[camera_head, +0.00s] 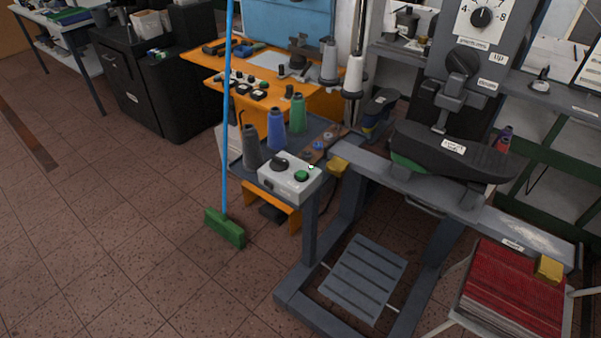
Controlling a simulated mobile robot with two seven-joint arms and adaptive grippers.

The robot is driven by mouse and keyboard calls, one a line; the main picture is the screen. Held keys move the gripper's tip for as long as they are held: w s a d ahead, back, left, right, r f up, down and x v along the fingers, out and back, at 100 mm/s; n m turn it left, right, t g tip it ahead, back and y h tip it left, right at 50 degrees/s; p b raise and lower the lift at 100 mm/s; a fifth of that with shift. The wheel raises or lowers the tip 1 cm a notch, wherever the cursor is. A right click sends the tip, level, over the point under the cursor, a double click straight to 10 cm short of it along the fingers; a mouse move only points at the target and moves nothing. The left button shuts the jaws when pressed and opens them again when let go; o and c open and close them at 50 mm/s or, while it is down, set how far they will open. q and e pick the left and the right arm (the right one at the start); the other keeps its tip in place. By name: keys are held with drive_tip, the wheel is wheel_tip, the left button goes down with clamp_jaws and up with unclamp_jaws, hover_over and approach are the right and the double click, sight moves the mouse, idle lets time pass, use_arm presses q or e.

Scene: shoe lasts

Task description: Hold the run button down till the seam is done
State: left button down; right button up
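A white control box (291,184) sits at the left end of the grey machine, near the front of a small grey table. A green round button (301,176) is on its top, with a black knob (279,164) to its left. Small labels on the box are too small to read, so I cannot tell for sure that the green button is the run button. A dark shoe-shaped form (452,153) with a white label rests on the machine's beam. No seam can be made out. Neither of my grippers is in view.
Grey, blue and green thread cones (297,113) stand behind the box. A blue-handled broom (226,226) stands upright left of it. A slatted foot pedal (364,280) is below the machine. Red sheets (512,298) are stacked at lower right. The tiled floor at left is clear.

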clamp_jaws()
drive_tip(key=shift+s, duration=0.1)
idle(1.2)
